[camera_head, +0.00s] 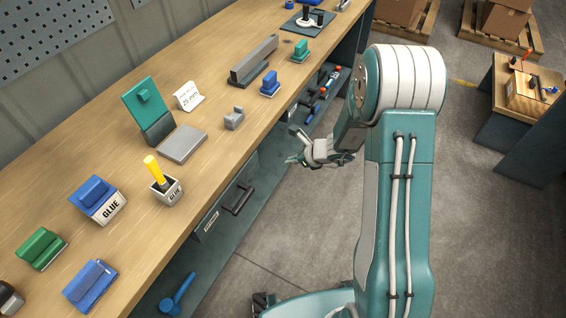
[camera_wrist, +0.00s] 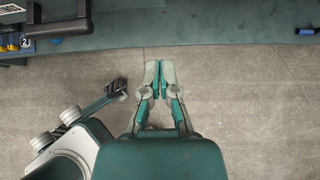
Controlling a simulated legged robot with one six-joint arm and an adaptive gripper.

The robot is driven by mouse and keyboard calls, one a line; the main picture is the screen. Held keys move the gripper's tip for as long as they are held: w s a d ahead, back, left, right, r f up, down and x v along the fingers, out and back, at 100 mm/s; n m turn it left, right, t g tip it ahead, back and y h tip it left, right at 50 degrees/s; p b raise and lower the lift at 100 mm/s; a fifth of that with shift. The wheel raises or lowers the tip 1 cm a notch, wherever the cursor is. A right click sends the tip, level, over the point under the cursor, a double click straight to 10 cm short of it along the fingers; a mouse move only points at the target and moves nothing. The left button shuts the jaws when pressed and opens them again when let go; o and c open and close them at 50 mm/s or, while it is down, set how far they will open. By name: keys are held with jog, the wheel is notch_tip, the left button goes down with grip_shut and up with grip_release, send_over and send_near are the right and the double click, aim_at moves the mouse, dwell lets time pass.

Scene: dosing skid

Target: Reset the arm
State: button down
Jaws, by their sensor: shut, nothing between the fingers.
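My arm is folded up in front of the bench. In the head view, my gripper (camera_head: 297,159) hangs in free air just off the bench's front edge, above the floor, touching nothing. In the wrist view, my gripper (camera_wrist: 159,77) points at the bare concrete floor. Its two fingertips are together with nothing held between them.
The wooden workbench (camera_head: 215,145) carries a glue box (camera_head: 101,205), a glue pot with a yellow handle (camera_head: 165,187), a grey plate (camera_head: 183,144) and several coloured blocks. A drawer handle (camera_head: 238,200) juts from its front. Open floor (camera_head: 290,235) lies between bench and arm.

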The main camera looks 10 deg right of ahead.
jog(key=s+a+r+n+g, duration=0.1)
jog(key=s+r+n, duration=0.45)
jog(key=r, duration=0.35)
jog(key=s+a+r+n+g, duration=0.15)
jog(key=s+r+n, duration=0.25)
jog(key=r+n, duration=0.4)
jog(key=s+d+r+n+t+h, duration=0.1)
jog(key=s+d+r+n+h, duration=0.2)
jog(key=s+r+n, duration=0.3)
jog(key=s+d+r+n+t+h, duration=0.2)
jog(key=s+d+r+n+h, duration=0.2)
jog(key=s, duration=0.8)
notch_tip(320, 180, up, 2)
jog(key=shift+d+r+n, duration=0.2)
jog(key=shift+d+n, duration=0.05)
jog(key=shift+n, duration=0.6)
